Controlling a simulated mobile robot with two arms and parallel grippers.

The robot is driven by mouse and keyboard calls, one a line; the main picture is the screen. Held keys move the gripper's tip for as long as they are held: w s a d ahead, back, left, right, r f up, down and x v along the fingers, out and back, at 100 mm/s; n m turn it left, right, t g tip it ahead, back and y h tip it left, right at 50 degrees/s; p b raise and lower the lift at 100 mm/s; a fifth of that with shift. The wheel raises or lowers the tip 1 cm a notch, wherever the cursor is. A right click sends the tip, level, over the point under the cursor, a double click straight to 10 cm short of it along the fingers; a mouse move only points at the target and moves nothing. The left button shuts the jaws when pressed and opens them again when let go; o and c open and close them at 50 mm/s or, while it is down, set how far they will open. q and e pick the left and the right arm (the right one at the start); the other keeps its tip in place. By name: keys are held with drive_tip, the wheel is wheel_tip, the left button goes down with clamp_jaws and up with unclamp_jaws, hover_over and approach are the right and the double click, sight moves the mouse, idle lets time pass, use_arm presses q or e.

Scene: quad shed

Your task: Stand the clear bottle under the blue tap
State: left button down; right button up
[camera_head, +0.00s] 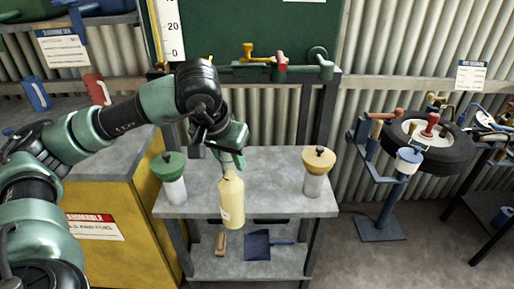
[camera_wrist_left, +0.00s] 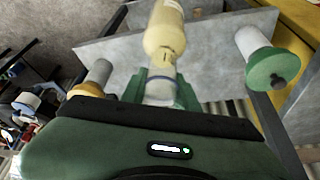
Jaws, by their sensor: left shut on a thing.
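My left gripper (camera_head: 234,160) is shut on the top of a pale yellow bottle (camera_head: 232,203) with a light label. The bottle hangs nearly upright at the bench's front edge, its base overlapping that edge. In the left wrist view the bottle (camera_wrist_left: 166,25) extends away from the gripper (camera_wrist_left: 160,92). A whitish part with a bluish band shows between the fingers. The tap rail (camera_head: 304,73) behind carries a yellow tap (camera_head: 248,50) and a red tap (camera_head: 280,62). I cannot make out a blue tap; my arm covers the rail's left end.
A green-topped container (camera_head: 174,189) stands left on the grey bench (camera_head: 275,206), a yellow-topped one (camera_head: 315,185) right. A brush (camera_head: 221,243) and blue dustpan (camera_head: 258,245) lie on the lower shelf. A yellow cabinet (camera_head: 130,190) stands left, a tyre stand (camera_head: 381,228) right.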

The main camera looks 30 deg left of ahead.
use_arm(q)
drive_tip(key=w+a+f, duration=0.2)
drive_tip(key=w+f, duration=0.1)
drive_tip(key=w, duration=1.1)
drive_tip(key=shift+w+f, duration=0.2)
drive_tip(key=shift+w, duration=0.1)
use_arm(e)
drive_tip(key=shift+w+d+r, duration=0.15)
drive_tip(key=shift+d, duration=0.2)
use_arm(q)
drive_tip(key=shift+a+f, duration=0.1)
drive_tip(key=shift+f, duration=0.05)
drive_tip(key=c, duration=1.1)
unclamp_jaws()
drive_tip(key=shift+o, duration=0.2)
use_arm(e)
drive_tip(key=shift+a, duration=0.1)
